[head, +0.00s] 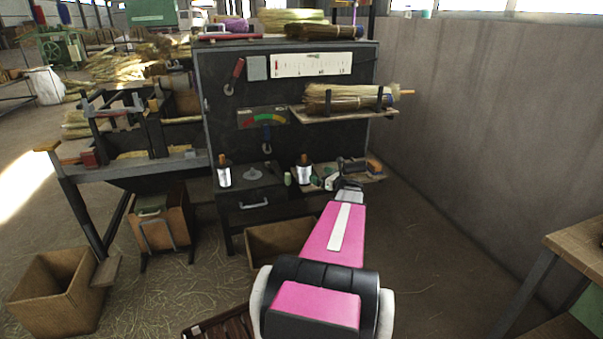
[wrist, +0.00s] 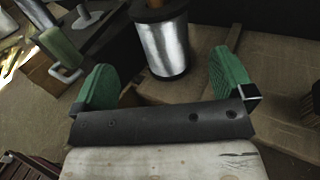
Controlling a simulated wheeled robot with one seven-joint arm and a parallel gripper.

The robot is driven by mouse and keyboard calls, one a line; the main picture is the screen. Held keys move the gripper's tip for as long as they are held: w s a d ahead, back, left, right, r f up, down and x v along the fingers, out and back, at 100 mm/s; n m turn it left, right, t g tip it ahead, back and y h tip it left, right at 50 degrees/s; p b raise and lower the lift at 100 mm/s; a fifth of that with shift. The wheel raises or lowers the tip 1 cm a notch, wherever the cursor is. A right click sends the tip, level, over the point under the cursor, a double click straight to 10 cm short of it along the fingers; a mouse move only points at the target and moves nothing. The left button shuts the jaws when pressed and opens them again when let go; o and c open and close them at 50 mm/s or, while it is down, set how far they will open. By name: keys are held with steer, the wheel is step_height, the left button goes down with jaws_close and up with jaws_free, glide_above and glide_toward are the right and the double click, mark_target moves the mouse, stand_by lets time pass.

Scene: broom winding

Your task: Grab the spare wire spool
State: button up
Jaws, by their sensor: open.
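A wire spool (head: 304,174) with silver wire and a brown top stands upright at the left end of a low wooden shelf. It shows in the wrist view (wrist: 163,48) just ahead of the gap between my green fingers, its lower part clear and its top cut off. My gripper (wrist: 164,64) is open, with one finger on either side and nothing held. In the head view my gripper (head: 323,178) is right of this spool, partly hidden by my arm. A second similar spool (head: 224,174) stands farther left on the dark bench. I cannot tell for certain which is the spare.
A small green cylinder (head: 287,179) stands left of the near spool; it also shows in the wrist view (wrist: 60,45). A dark back panel (head: 225,110) rises behind. A shelf with a broom bundle (head: 345,98) juts out above. An open box (head: 275,243) sits below.

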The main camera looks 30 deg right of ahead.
mark_target(305, 167)
steer(key=x, duration=1)
steer(key=shift+w+d, duration=0.1)
steer(key=shift+r, duration=0.15)
steer(key=c, duration=1.3)
steer(key=shift+c, duration=0.2)
